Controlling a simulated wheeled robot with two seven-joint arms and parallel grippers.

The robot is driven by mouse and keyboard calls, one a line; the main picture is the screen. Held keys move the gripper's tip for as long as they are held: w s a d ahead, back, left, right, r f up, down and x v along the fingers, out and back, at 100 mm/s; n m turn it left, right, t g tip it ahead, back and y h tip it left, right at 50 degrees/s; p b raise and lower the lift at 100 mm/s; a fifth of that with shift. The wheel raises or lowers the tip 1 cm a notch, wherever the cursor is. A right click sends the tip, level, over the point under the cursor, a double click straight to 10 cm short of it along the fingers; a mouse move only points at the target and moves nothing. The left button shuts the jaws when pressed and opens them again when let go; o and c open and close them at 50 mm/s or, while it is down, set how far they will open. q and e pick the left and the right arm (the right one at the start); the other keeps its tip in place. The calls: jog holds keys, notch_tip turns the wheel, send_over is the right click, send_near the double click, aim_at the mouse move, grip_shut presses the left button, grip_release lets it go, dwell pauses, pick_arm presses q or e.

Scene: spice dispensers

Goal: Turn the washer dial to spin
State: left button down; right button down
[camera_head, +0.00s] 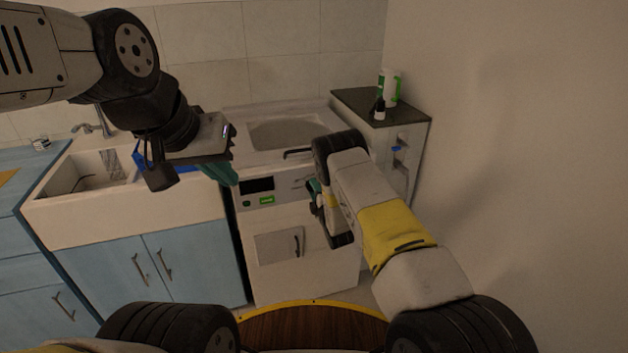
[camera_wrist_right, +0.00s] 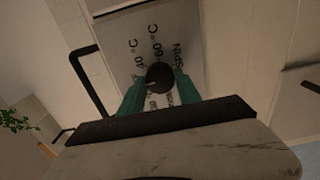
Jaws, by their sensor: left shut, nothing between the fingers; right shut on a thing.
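The washer (camera_head: 275,222) is a white front-loading cabinet below the counter, with a dark display and green buttons on its panel (camera_head: 258,199). Its dial (camera_wrist_right: 159,76) is a round black knob on a grey plate, seen in the right wrist view. Labels 40 °C, 60 °C and SPIN ring it, SPIN at its upper right. A light mark shows on the knob's lower left; I cannot tell which label it indicates. My right gripper (camera_head: 314,191) is shut on the dial, its green fingers on both sides. My left gripper (camera_head: 229,175) is shut and empty, left of the panel.
A sink cabinet (camera_head: 140,215) with blue doors stands left of the washer. A side cabinet (camera_head: 405,150) with a dark top holds a white-green container (camera_head: 391,88) and a dark bottle (camera_head: 379,108). A wall closes off the right.

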jog(key=shift+f+m, duration=0.1)
jog(key=shift+m, duration=14.8)
jog(key=c, duration=0.8)
grip_release()
jog(key=shift+c, duration=0.2)
